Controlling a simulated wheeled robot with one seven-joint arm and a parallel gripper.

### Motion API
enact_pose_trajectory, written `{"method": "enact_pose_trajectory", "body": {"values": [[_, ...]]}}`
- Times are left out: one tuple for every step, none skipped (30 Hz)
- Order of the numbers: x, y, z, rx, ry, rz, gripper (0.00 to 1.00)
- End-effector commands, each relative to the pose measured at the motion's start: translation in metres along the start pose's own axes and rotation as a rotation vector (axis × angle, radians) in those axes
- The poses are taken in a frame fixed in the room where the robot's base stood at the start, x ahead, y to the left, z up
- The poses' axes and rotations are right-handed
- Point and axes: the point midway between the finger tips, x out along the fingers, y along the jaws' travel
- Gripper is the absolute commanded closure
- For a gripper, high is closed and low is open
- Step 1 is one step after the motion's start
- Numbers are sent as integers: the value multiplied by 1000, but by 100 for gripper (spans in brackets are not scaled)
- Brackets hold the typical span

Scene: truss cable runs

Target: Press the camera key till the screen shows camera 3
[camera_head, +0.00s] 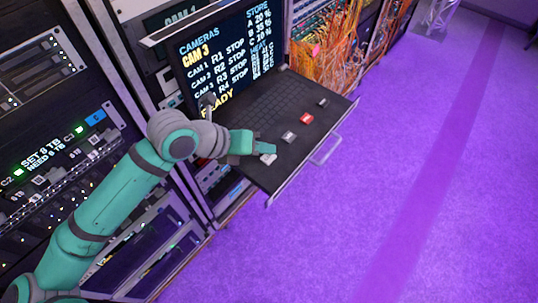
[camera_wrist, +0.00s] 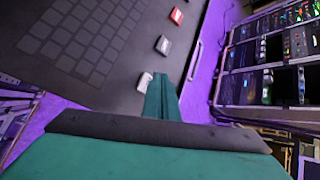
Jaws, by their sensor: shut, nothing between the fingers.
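The screen (camera_head: 215,62) stands behind the keyboard drawer and reads "CAMERAS" with "CAM 3" in yellow below. Under that are several rows with "STOP", then "READY" in yellow, partly hidden by my arm. The dark keyboard drawer (camera_head: 262,113) carries a row of separate keys near its front edge. A white key (camera_head: 268,158) is at the near end and also shows in the wrist view (camera_wrist: 145,80). My gripper (camera_head: 270,149) is shut and empty, its tips right beside the white key. I cannot tell whether they touch it. The key labels are unreadable.
A metal handle (camera_head: 325,150) juts from the drawer front. Equipment racks (camera_head: 50,120) and orange cables (camera_head: 335,60) flank it. The purple floor (camera_head: 400,190) is clear.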

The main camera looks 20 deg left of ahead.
Motion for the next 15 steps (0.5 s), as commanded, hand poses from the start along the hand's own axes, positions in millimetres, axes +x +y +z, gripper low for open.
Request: {"method": "enact_pose_trajectory", "body": {"values": [[-2,0,2,1,-1,1,100],[-4,-1,3,1,-2,2,100],[-6,-2,4,1,-2,2,100],[-8,-4,6,1,-2,2,100],[-9,-5,7,1,-2,2,100],[-12,-7,9,1,-1,2,100],[-13,-9,10,2,-1,1,100],[-15,-10,11,2,-1,1,100],[-17,-12,13,2,-1,1,100],[-19,-14,14,2,-1,1,100],[-21,-15,15,2,-1,1,100],[-23,-17,17,3,0,0,100],[-25,-18,19,3,0,0,100],[-26,-20,20,4,1,0,100],[-28,-21,21,4,1,1,100]]}}
